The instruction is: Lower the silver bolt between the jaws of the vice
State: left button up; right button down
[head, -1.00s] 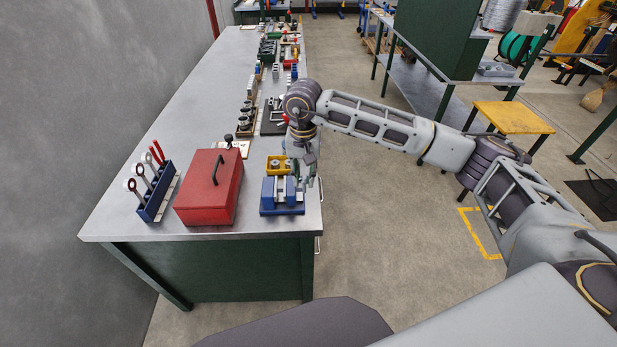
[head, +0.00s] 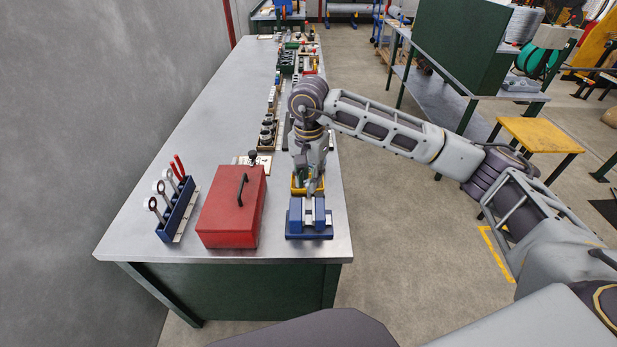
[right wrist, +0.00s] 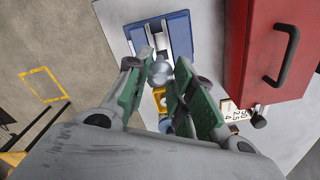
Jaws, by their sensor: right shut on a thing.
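The blue vice (head: 296,222) stands near the front end of the bench, its jaws facing up. It also shows at the top of the right wrist view (right wrist: 181,30), with pale jaws and a slot between them. My right gripper (head: 314,187) points down just behind the vice in the head view. In the right wrist view its green-padded fingers (right wrist: 160,80) are shut on the silver bolt (right wrist: 160,72), whose round end shows between the fingertips. The bolt overlaps the near edge of the vice there; its height above it is unclear. My left gripper is not in view.
A red toolbox (head: 230,210) stands close left of the vice. A blue rack (head: 178,210) of wrenches is farther left. A yellow bin (head: 297,187) sits right behind the vice, under my right gripper. Several small parts line the bench (head: 215,130) beyond.

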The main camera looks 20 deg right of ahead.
jog(key=shift+w+f, duration=0.1)
jog(key=shift+f, duration=0.15)
